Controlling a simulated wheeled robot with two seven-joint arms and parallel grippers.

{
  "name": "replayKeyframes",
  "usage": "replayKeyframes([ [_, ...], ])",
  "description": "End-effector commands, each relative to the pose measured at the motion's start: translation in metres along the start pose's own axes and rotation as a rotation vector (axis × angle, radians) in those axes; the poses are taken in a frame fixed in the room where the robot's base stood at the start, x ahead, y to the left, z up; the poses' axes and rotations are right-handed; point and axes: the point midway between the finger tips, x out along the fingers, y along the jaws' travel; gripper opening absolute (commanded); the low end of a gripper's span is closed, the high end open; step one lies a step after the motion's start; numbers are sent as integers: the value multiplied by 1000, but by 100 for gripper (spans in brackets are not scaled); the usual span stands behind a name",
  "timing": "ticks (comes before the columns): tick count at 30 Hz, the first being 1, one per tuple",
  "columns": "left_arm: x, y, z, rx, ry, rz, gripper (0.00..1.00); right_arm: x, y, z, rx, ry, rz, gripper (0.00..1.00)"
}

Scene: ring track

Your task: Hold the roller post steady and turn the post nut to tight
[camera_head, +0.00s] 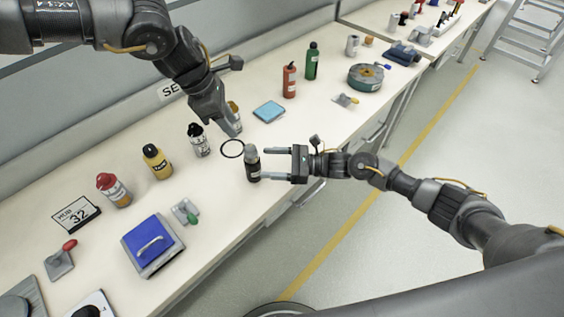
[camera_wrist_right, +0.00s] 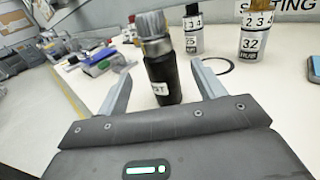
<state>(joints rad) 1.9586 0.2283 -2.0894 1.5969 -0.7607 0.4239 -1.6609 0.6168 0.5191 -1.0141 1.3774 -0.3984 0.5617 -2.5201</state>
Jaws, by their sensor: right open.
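The roller post (camera_head: 253,171) is a dark upright cylinder near the bench's front edge, with a grey post nut (camera_head: 251,150) on top. In the right wrist view the post (camera_wrist_right: 166,82) carries a partly visible label, and the ridged nut (camera_wrist_right: 153,25) sits on it. My right gripper (camera_head: 264,164) is open, its fingers pointing level at the post from the right. In the wrist view the post shows between the spread fingertips; contact cannot be told. My left gripper (camera_head: 232,132) points down behind the post, beside an orange-brown bottle (camera_head: 235,108). Its finger opening is unclear.
A black ring (camera_head: 232,149) lies just behind the post. A white bottle (camera_head: 199,140) and a yellow bottle (camera_head: 157,162) stand to the left. A blue pad (camera_head: 269,111), a red bottle (camera_head: 290,80) and a green bottle (camera_head: 312,61) are behind.

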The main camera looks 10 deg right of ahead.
Motion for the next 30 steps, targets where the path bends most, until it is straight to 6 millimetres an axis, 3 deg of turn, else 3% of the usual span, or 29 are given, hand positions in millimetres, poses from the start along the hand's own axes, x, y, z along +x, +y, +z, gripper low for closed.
replayKeyframes([
  [6,0,0,0,0,0,0,36,41,0,1,1,-2,1,69],
  [13,0,0,0,0,0,0,36,68,0,1,0,-1,-1,69],
  [25,0,0,0,0,0,0,36,75,-1,0,0,0,-1,69],
  [30,0,0,0,0,0,0,36,75,-1,0,0,0,-1,49],
])
